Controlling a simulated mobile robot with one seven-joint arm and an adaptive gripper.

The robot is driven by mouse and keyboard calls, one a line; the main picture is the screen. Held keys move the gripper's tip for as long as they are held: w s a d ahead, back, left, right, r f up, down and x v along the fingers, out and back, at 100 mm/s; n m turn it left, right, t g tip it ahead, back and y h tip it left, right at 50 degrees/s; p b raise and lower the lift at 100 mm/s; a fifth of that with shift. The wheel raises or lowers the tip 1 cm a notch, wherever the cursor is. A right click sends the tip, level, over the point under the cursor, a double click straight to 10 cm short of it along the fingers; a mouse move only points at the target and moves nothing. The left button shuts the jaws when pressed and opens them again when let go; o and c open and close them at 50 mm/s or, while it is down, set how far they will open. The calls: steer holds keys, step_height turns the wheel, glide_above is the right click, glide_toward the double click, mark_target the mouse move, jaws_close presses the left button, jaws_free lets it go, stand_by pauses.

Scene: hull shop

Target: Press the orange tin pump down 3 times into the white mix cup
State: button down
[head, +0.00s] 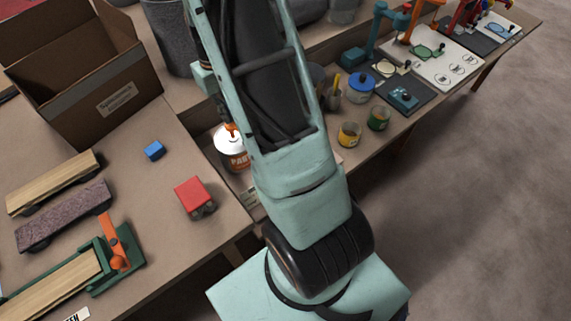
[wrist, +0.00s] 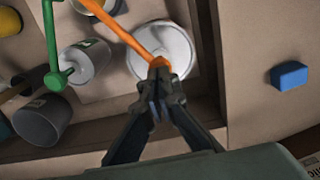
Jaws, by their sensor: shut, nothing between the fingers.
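The orange pump stands on a white-topped tin (head: 234,157); its orange head (head: 231,128) shows just left of my arm in the head view. In the wrist view the orange pump head (wrist: 158,62) sits right at the fingertips, with its long orange spout (wrist: 122,35) running to the upper left over the round white tin lid (wrist: 179,44). My gripper (wrist: 160,88) is shut and empty, its tips at the pump head; whether they touch it I cannot tell. I cannot make out the white mix cup for certain; my arm hides much of that area in the head view.
A green pump (wrist: 56,79) on another tin and a grey cup (wrist: 42,120) stand left in the wrist view. A blue block (wrist: 290,75) lies right.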

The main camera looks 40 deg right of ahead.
steer(key=shift+s+f+b, duration=0.1)
steer(key=shift+f+b, duration=1.1)
steer(key=shift+f, duration=0.45)
steer(key=shift+r, duration=0.1)
steer(key=shift+r+p, duration=1.2)
steer(key=shift+r, duration=0.4)
step_height(320, 180, up, 6)
steer(key=p, duration=0.4)
steer(key=shift+d, duration=0.1)
